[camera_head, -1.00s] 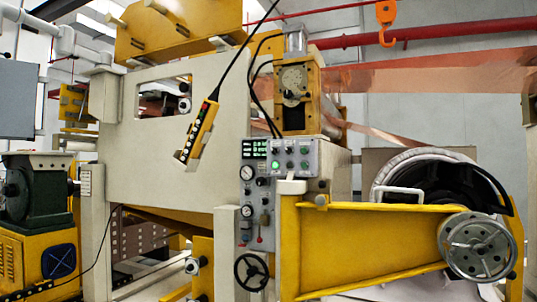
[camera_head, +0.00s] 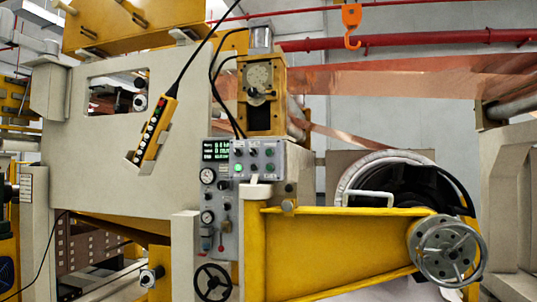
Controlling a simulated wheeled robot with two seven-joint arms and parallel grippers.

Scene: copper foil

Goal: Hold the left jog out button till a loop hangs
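The control panel (camera_head: 261,179) is a grey box on the machine front, left of the yellow arm. It has a dark display (camera_head: 215,150) with green digits and several small round buttons (camera_head: 254,167). One button at the lower left of the group (camera_head: 238,167) is bright green. Labels are too small to read, so I cannot tell which is the left jog out button. Copper foil (camera_head: 400,82) runs in a wide band across the upper right. A narrower copper strip (camera_head: 350,138) slants down to the right behind the panel. Neither gripper is in view.
A yellow pendant (camera_head: 155,128) with buttons hangs on a black cable. A yellow arm (camera_head: 340,250) with a large handwheel (camera_head: 447,250) juts out at the lower right, before a white-rimmed black roll (camera_head: 350,180). An orange hook (camera_head: 351,20) hangs above.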

